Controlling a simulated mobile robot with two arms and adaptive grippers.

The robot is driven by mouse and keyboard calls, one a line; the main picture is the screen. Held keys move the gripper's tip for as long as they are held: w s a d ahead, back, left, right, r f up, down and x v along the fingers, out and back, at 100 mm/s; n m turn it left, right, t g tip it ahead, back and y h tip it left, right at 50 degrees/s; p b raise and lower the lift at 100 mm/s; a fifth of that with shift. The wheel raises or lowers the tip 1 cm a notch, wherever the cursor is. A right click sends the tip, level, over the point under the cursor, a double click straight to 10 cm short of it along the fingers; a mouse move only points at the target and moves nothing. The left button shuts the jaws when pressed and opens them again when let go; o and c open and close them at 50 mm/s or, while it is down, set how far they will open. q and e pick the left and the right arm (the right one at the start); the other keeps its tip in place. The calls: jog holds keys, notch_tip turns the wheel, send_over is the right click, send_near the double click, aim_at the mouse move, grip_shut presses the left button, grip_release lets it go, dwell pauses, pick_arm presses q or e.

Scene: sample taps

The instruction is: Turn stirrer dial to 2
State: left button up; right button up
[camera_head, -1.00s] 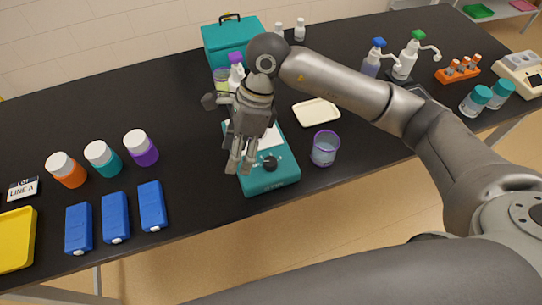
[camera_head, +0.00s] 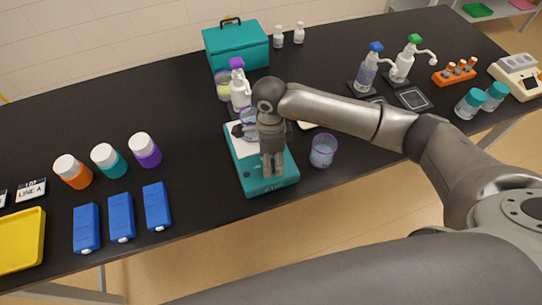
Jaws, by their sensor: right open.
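The stirrer (camera_head: 250,180) is a teal box with a pale top plate, near the table's front edge in the head view. A purple-rimmed beaker (camera_head: 247,121) shows at its rear, partly covered by my gripper. My right gripper (camera_head: 271,174) points down over the front part of the stirrer, fingers open. It hides the black dial, so I cannot see the dial's setting or whether the fingers touch it. My left gripper is out of view.
A purple-rimmed beaker (camera_head: 323,150) stands close to the right of the stirrer. A spray bottle (camera_head: 239,88) and a teal case (camera_head: 236,46) stand behind. Blue boxes (camera_head: 121,218) and capped jars (camera_head: 108,160) are to the left. Bare black table lies between them and the stirrer.

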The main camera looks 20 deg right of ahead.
jog(key=shift+f, duration=0.35)
jog(key=c, duration=1)
